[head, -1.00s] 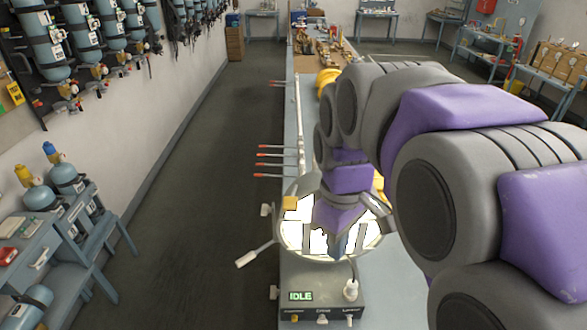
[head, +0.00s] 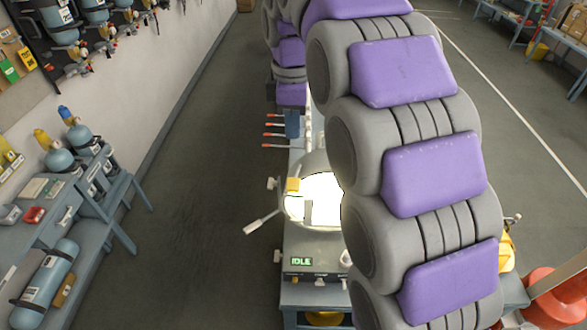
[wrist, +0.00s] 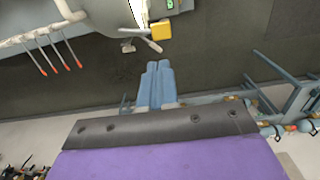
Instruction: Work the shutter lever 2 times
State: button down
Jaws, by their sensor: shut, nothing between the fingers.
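A grey machine (head: 318,246) with a green IDLE display stands on the bench, with a bright white round window (head: 315,200). A lever with a pale grip (head: 262,223) sticks out from its left side, angled down-left; I take it for the shutter lever, as no label reads. It also shows in the wrist view (wrist: 152,44), beside a yellow block (wrist: 161,29). My gripper (head: 292,124) points down beyond the window, near the red-tipped rods. In the wrist view its blue fingers (wrist: 159,70) are together and empty, apart from the lever.
Several red-tipped rods (head: 276,131) stick out left of the bench; they also show in the wrist view (wrist: 60,55). The floor (head: 200,190) left of the bench is clear. A side table with cylinders (head: 75,145) stands at the left. My arm hides much of the bench.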

aim_at(294, 182)
notch_tip(294, 182, down, 14)
jog(key=shift+d+f+p, duration=0.1)
jog(key=shift+p, duration=1.1)
